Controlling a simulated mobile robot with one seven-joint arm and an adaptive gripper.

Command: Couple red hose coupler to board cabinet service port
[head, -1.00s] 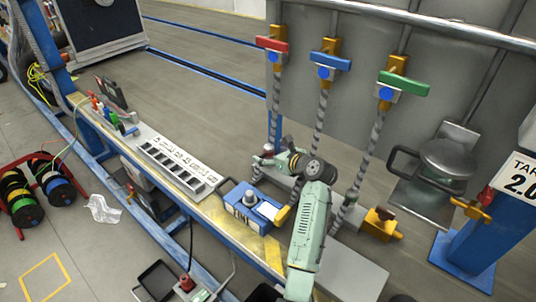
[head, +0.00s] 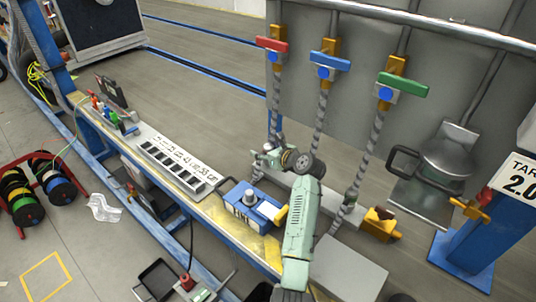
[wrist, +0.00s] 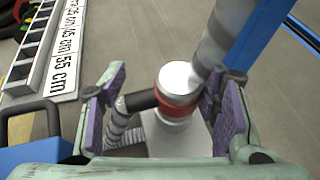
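The red hose coupler (wrist: 178,92), a metal cylinder with a red band, sits between my gripper's purple-padded fingers in the wrist view. My gripper (wrist: 165,103) is open around it; the right finger is close to the coupler, and a wider gap shows at the left. I cannot tell whether the right finger touches. A grey spiral hose (wrist: 214,50) rises from beside the coupler. In the head view my gripper (head: 266,158) is low at the foot of the hose under the red valve handle (head: 272,44). I cannot identify the board cabinet service port.
Blue (head: 330,63) and green (head: 403,83) valve handles with hoses hang to the right. A blue box (head: 249,207) and a compartmented tray (head: 178,163) stand on the bench left of my arm. A blue post (wrist: 252,35) is close to the right finger.

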